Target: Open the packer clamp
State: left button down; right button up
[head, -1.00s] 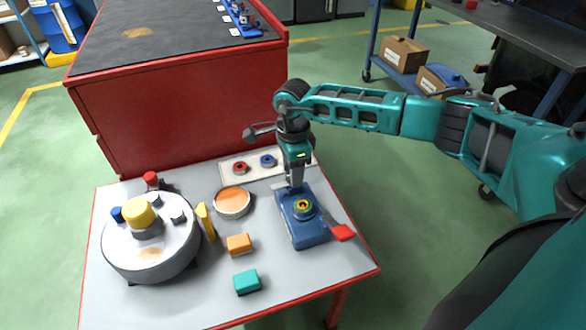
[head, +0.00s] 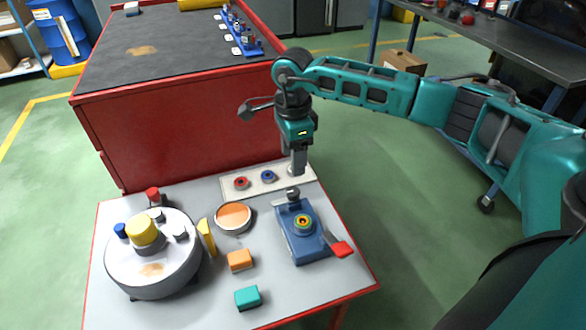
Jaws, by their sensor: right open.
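The packer clamp is a blue block (head: 296,238) on the right of the grey table. A round piece with green and yellow rings (head: 303,224) sits on its top. A dark knob (head: 293,193) stands at its back end. A red-tipped lever (head: 342,249) sticks out past its front right corner. My right gripper (head: 298,172) points down just behind the clamp, over the right end of the pale strip, apart from the lever. It is open and appears empty; its fingers overlap in this view. My left gripper is out of view.
A white round drum (head: 150,275) with coloured knobs stands on the left of the table (head: 205,318). An orange dish (head: 234,216), an orange block (head: 240,260) and a teal block (head: 247,297) lie between. A red cabinet (head: 180,135) stands behind.

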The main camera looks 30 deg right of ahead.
notch_tip(320, 180, up, 3)
jog(key=shift+f, duration=0.1)
dwell(0.5)
